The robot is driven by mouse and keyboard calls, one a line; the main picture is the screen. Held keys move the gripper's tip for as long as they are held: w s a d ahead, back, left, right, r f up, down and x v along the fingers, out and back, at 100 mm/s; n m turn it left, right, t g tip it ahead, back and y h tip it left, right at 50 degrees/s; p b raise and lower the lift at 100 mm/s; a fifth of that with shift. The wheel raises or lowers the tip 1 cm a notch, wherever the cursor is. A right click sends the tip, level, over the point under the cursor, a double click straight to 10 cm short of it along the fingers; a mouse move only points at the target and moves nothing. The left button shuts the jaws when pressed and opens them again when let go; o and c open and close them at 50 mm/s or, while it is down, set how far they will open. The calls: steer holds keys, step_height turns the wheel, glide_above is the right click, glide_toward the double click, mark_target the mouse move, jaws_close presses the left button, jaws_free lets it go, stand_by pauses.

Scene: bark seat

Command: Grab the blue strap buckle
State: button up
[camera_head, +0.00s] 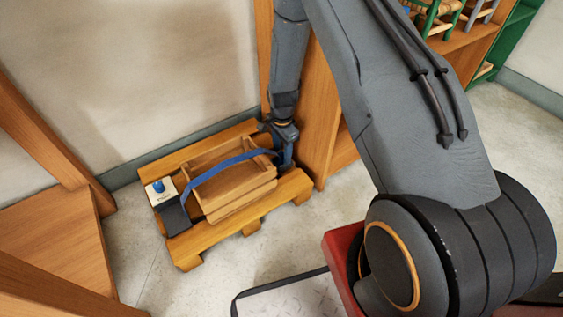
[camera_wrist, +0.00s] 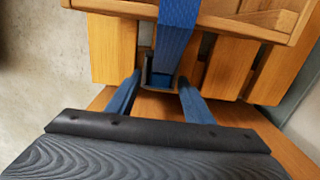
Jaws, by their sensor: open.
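A wide blue strap (camera_head: 228,165) runs over a wooden crate (camera_head: 240,197) on a pallet. In the wrist view the strap (camera_wrist: 178,30) comes down over the crate's side to a dark buckle (camera_wrist: 149,78) at its lower end. My gripper (camera_head: 284,158) is at the right end of the crate, by the strap's end. In the wrist view my gripper (camera_wrist: 160,79) is open, with one blue finger on each side of the buckle. I cannot tell whether either finger touches it. The buckle cannot be made out in the head view.
The wooden pallet (camera_head: 245,221) lies on the pale floor by the wall. A white box with a blue knob (camera_head: 158,187) and a dark pad (camera_head: 174,219) are at its left end. A wooden cabinet (camera_head: 322,115) stands close to my gripper's right.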

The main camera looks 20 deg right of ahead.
steer(key=shift+f, duration=0.9)
steer(key=shift+r, duration=0.1)
jaws_close()
